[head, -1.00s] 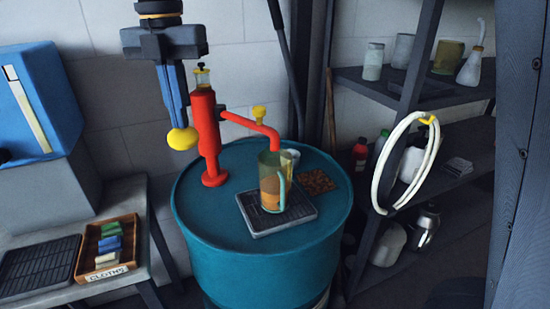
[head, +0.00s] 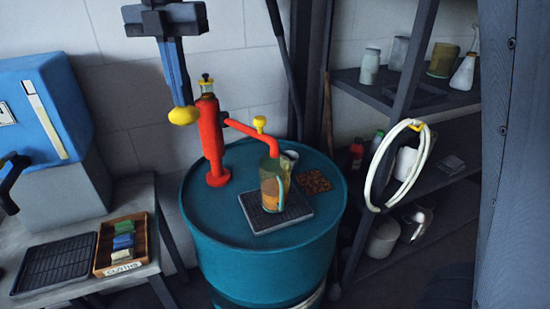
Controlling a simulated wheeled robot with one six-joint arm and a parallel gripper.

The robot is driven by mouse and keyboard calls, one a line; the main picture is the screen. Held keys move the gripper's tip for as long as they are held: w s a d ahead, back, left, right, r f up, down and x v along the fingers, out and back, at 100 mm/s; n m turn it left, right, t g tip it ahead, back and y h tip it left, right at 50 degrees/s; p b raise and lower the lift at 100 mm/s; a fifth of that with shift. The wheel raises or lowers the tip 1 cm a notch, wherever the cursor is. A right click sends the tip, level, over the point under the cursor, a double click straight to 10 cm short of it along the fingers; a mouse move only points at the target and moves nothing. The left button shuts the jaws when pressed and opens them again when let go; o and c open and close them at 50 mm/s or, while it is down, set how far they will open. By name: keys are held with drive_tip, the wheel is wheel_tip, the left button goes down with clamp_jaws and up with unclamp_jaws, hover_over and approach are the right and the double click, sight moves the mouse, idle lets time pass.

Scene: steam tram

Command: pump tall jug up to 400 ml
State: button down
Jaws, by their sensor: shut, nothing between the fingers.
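The tall jug (head: 270,190) is see-through and yellowish with a pale blue handle. It stands upright on a dark drip tray (head: 300,215) on the teal drum. Orange-brown liquid fills its lower part; I cannot read any scale. The red pump (head: 213,145) stands left of it, and its spout (head: 258,138) reaches over the jug's mouth. A yellow knob (head: 184,116) sits left of the pump column. My gripper (head: 184,104) is shut with its blue fingers pointing down, tips at the knob from above. I cannot tell whether they touch it.
The teal drum (head: 265,265) has a brown mat (head: 313,182) and a small cup (head: 290,157) behind the jug. A bench with a cloths box (head: 122,245) and a blue machine (head: 45,110) is left. Shelves with a hanging white hose (head: 376,180) stand right.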

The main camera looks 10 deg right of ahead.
wheel_tip(320, 180, up, 7)
drive_tip(key=p, duration=0.5)
drive_tip(key=shift+p, duration=0.3)
drive_tip(key=shift+f, duration=0.1)
idle(0.5)
drive_tip(key=shift+f+b, duration=3.95)
drive_tip(key=shift+f, duration=3.75)
wheel_tip(320, 180, up, 10)
drive_tip(key=p, duration=0.8)
drive_tip(key=shift+r, duration=0.25)
drive_tip(key=shift+r+p, duration=0.35)
drive_tip(key=shift+r, duration=2.2)
drive_tip(key=shift+f, duration=0.15)
